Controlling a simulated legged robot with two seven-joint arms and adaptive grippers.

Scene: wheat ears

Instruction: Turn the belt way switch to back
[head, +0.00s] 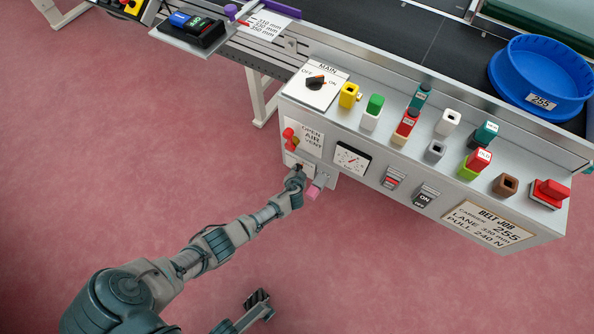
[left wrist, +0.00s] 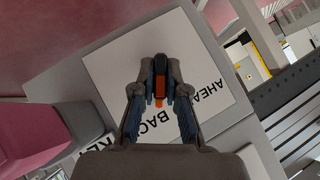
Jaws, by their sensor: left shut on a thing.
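The belt way switch (left wrist: 159,88) is a small orange-and-dark lever on a white plate (left wrist: 120,75) lettered AHEAD and BACK. Its orange tip shows between my fingers, close to the word BACK. In the left wrist view, my left gripper (left wrist: 160,98) is shut on the switch, one finger on each side. In the head view, my left gripper (head: 297,178) is at the lower left end of the control box (head: 365,150) and hides most of the switch. Part of my right arm's end (head: 258,299) shows low in the head view; its fingers are unclear.
A pink handle (head: 313,193) sticks out close beside my left gripper. A red lever (head: 289,134), a dial gauge (head: 350,158) and rocker switches (head: 426,194) are on the box front. Coloured knobs and a blue tub (head: 535,95) are above. The floor in front is clear.

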